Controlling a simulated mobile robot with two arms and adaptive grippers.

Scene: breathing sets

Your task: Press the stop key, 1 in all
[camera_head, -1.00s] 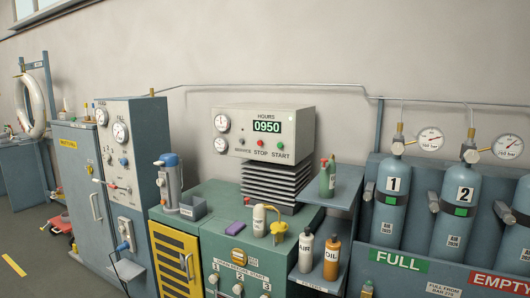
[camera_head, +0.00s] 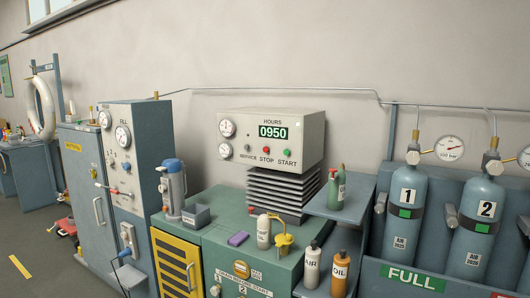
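The red stop key (camera_head: 266,150) sits on the front of a cream control box (camera_head: 305,133), above the label STOP. To its right is the green start key (camera_head: 287,153), and to its left a small dark service knob (camera_head: 248,148). The green display (camera_head: 273,132) over the keys reads 0950 under the word HOURS. Two round gauges are on the left of the panel. Nothing covers the stop key. Neither of my grippers is in view.
An oil bottle (camera_head: 263,232), a yellow drip cup (camera_head: 283,240) and a purple sponge (camera_head: 238,239) are on top. A shelf (camera_head: 345,205) with bottles and blue cylinders (camera_head: 403,215) stand right.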

